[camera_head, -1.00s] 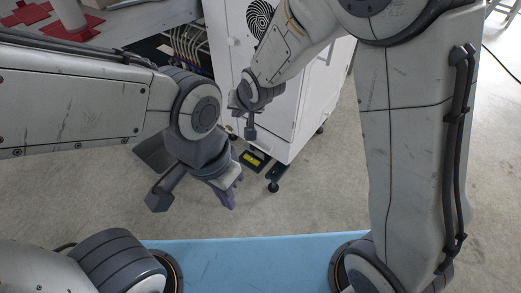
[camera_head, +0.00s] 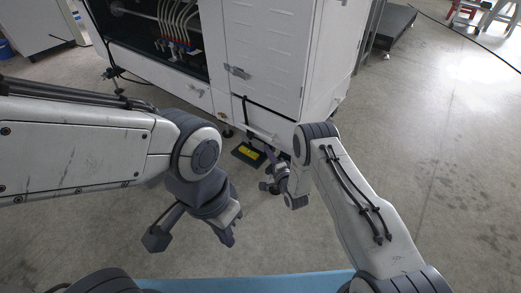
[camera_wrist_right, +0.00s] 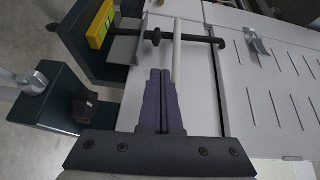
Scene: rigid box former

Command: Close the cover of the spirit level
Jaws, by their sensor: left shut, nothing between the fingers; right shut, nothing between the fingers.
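The yellow spirit level (camera_head: 248,153) sits in a dark housing near the floor at the foot of the white cabinet. My right gripper (camera_head: 269,152) is just right of the level, shut and empty. Its purple fingers (camera_wrist_right: 160,72) point past the dark housing, apart from the level. My left gripper (camera_head: 231,241) is shut and empty, hanging lower in the picture, well away from the level.
The white cabinet (camera_head: 265,60) stands behind the level, with an open bay of hoses (camera_head: 180,25) at left. A blue surface (camera_head: 250,284) is at the bottom.

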